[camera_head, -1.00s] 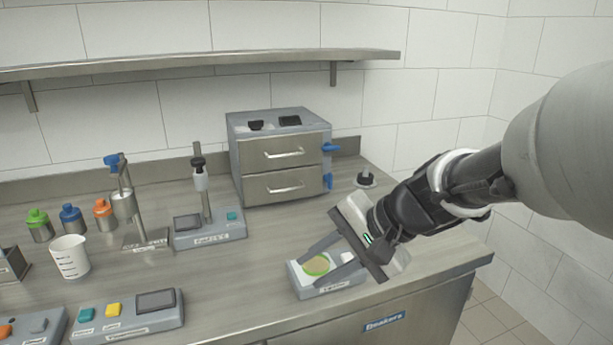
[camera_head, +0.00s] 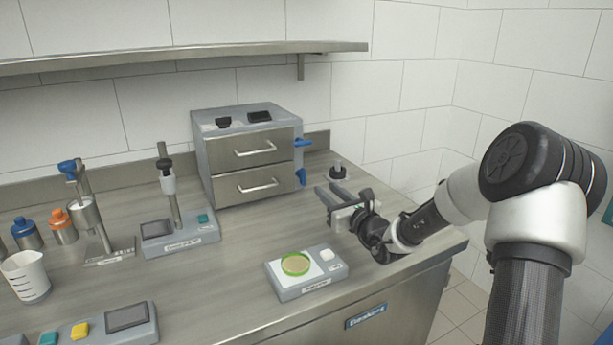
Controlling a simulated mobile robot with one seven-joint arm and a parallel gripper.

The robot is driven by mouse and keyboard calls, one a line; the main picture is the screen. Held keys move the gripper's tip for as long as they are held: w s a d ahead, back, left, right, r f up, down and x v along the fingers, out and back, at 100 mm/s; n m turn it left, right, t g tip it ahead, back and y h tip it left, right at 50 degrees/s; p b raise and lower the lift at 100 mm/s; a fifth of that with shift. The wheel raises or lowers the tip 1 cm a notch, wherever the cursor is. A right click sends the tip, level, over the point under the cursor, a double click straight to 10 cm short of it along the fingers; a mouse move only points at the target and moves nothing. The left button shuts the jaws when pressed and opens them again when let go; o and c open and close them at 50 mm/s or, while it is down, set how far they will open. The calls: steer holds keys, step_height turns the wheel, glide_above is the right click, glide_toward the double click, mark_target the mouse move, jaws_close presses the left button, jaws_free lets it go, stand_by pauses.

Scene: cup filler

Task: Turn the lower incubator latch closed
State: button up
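The incubator (camera_head: 210,140) is a grey box with two drawers at the back of the bench. Its lower blue latch (camera_head: 301,177) is on the right edge beside the lower drawer and points downward. The upper blue latch (camera_head: 302,143) sticks out sideways to the right. My gripper (camera_head: 328,194) is to the right of and in front of the lower latch, apart from it. Its two grey fingers point left toward the incubator, spread apart with nothing visible between them.
A scale with a green-rimmed dish (camera_head: 295,264) stands in front of my gripper. A dark knob on a round base (camera_head: 338,171) stands behind it. A stirrer stand (camera_head: 176,215) is left of the incubator. Bare bench lies between the incubator and the scale.

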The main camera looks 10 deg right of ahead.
mark_target(304, 171)
steer(key=b+x, duration=0.2)
steer(key=x, duration=1.1)
steer(key=shift+w+a, duration=0.1)
jaws_close()
